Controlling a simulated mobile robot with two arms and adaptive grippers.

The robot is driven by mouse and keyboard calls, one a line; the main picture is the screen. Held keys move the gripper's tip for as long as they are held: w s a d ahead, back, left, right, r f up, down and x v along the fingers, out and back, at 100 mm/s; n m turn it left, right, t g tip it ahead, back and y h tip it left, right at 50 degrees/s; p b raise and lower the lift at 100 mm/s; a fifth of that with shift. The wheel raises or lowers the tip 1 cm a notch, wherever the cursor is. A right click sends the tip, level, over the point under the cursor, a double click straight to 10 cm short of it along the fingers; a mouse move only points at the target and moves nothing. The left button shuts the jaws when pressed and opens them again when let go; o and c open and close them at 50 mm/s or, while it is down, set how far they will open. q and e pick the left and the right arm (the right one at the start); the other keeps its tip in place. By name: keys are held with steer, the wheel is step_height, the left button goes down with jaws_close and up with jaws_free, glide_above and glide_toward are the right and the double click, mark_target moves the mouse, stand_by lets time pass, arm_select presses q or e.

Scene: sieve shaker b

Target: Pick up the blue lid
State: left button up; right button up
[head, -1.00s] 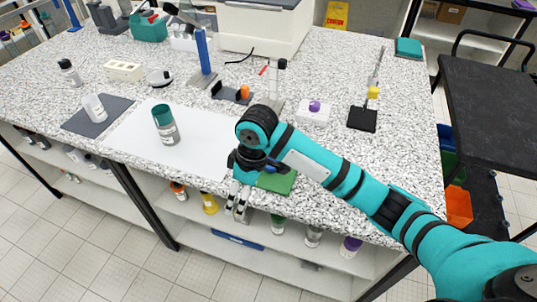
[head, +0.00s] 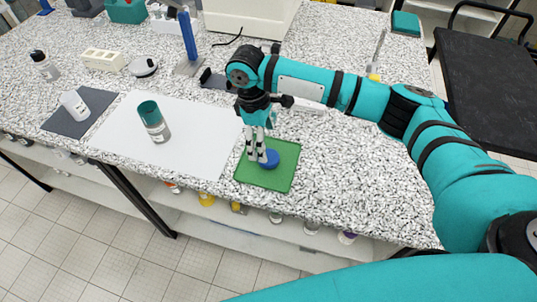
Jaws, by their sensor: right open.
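The blue lid (head: 269,158) lies on a green mat (head: 283,182) near the front edge of the counter. My right gripper (head: 257,158) points down over the mat, with its fingertips at the left side of the lid, partly covering it. Its fingers are open, and I cannot tell whether they touch the lid. My left gripper is not in view.
A jar with a teal top (head: 154,122) stands on a white sheet (head: 190,150) left of the mat. A white bottle (head: 75,105) is on a dark grey mat (head: 60,124) farther left. A blue post (head: 188,37) stands behind. Counter right of the mat is clear.

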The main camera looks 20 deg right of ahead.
mark_target(268, 156)
step_height(268, 156, down, 2)
steer(key=shift+s+d+f, duration=0.1)
steer(key=shift+d+f, duration=0.05)
steer(key=shift+f, duration=0.05)
steer(key=shift+f+p, duration=0.25)
steer(key=shift+p, duration=0.15)
steer(key=f, duration=0.1)
steer(key=f+p, duration=0.1)
steer(key=f, duration=0.1)
steer(key=shift+d+f, duration=0.3)
steer(key=shift+f, duration=0.5)
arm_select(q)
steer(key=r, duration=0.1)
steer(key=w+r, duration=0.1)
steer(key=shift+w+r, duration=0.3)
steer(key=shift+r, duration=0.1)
arm_select(e)
steer(key=c, duration=1)
